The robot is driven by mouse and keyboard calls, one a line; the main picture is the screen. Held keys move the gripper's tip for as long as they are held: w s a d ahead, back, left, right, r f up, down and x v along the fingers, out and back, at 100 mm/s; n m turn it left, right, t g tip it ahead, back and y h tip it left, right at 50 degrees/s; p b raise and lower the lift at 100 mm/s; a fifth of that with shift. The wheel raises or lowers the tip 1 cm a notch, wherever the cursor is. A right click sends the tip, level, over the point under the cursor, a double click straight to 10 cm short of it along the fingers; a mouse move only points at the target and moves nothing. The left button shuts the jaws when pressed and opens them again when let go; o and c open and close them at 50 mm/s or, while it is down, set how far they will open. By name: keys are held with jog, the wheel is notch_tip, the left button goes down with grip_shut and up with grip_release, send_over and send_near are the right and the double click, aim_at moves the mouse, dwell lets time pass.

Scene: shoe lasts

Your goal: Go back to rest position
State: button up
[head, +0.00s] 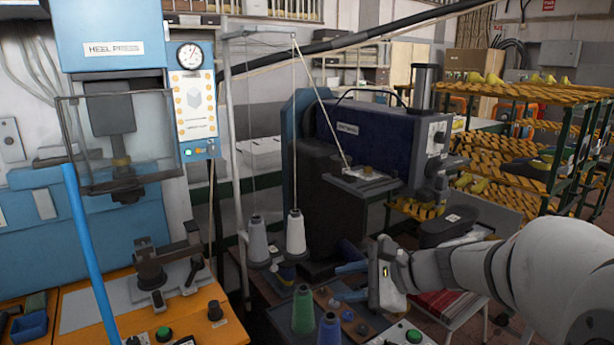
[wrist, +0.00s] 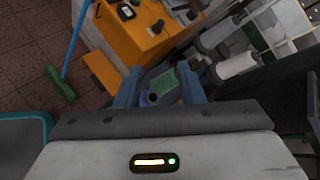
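My gripper (head: 338,283) is at the lower middle of the head view, level over the sewing machine's table. Its two blue fingers point left and stand apart with nothing between them. In the wrist view my gripper (wrist: 160,76) also shows its blue fingers spread. Behind the gap, a green thread cone (wrist: 165,81) and a blue thread cone (wrist: 152,99) show beyond the fingertips. In the head view the green cone (head: 303,311) and the blue cone (head: 329,331) stand in front of and left of the gripper. No shoe last is in the grip.
A dark blue sewing machine (head: 375,135) stands behind the gripper, with grey (head: 258,240) and white (head: 296,232) cones near it. A blue heel press (head: 110,40) is at left. Racks of shoe lasts (head: 530,140) stand at right. A green-rimmed bin (wrist: 25,118) is at left in the wrist view.

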jog(key=s+d+f+n+g+h, duration=0.1)
jog(key=s+d+f+n+h, duration=0.1)
jog(key=s+n, duration=0.3)
jog(key=s+d+f+n+g+h, duration=0.1)
jog(key=s+d+f+n+h, duration=0.1)
jog(key=s+n+h, duration=0.3)
jog(key=s+d+f+n+h, duration=0.2)
jog(key=s+d+n+h, duration=0.1)
jog(key=s+n, duration=0.3)
jog(key=shift+s+d+f+g, duration=0.15)
jog(key=shift+f+g, duration=0.1)
jog(key=shift+g, duration=0.15)
